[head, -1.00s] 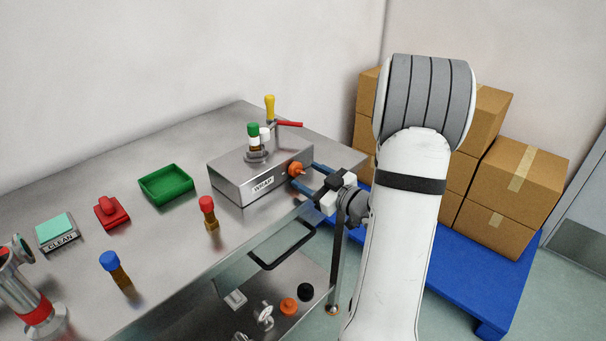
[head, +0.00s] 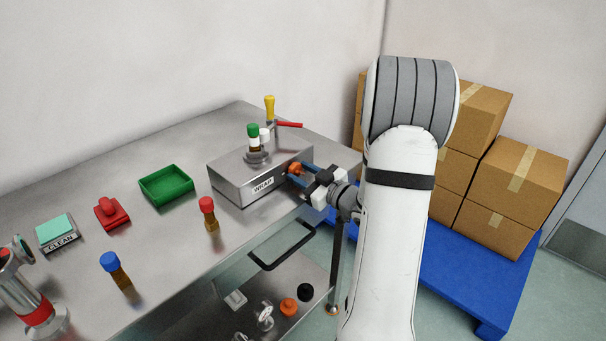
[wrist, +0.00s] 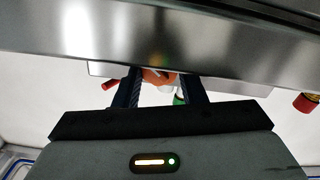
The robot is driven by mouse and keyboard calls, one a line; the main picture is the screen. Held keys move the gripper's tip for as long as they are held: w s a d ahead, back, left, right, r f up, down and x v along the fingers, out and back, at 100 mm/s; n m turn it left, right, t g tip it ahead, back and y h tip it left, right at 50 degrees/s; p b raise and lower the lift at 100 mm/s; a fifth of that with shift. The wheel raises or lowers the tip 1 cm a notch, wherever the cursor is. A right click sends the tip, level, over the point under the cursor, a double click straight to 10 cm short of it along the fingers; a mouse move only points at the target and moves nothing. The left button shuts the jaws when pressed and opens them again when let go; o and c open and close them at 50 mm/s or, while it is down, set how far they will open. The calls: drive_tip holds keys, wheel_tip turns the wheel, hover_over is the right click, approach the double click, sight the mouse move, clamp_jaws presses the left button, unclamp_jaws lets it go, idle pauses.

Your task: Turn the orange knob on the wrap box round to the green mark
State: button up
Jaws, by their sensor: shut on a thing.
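The wrap box (head: 228,183) is a grey metal box with a "WRAP" label, near the table's far right part. Its orange knob (head: 295,168) sits on the end facing my arm. My gripper (head: 300,174) is shut on the knob, with a blue-black finger on either side. In the wrist view the orange knob (wrist: 157,76) shows between the fingers of my gripper (wrist: 164,88), partly hidden by the metal edge. I cannot make out the green mark in either view.
A yellow-handled tool with a red lever (head: 288,124) stands behind the box. A red-capped bottle (head: 208,213), green tray (head: 166,185) and red block (head: 112,213) are on the table to the left. Cardboard boxes (head: 495,235) on a blue pallet (head: 460,285) stand right of my arm.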

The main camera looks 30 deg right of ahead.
drive_tip(key=shift+c, duration=0.8)
drive_tip(key=shift+m, duration=0.3)
drive_tip(key=m+p, duration=0.2)
drive_tip(key=m, duration=0.1)
drive_tip(key=shift+r+m, duration=0.1)
drive_tip(key=shift+m, duration=0.2)
drive_tip(key=m+p, duration=0.2)
drive_tip(key=m, duration=0.3)
drive_tip(key=shift+d+p, duration=0.1)
drive_tip(key=shift+p, duration=0.2)
drive_tip(key=o, duration=1)
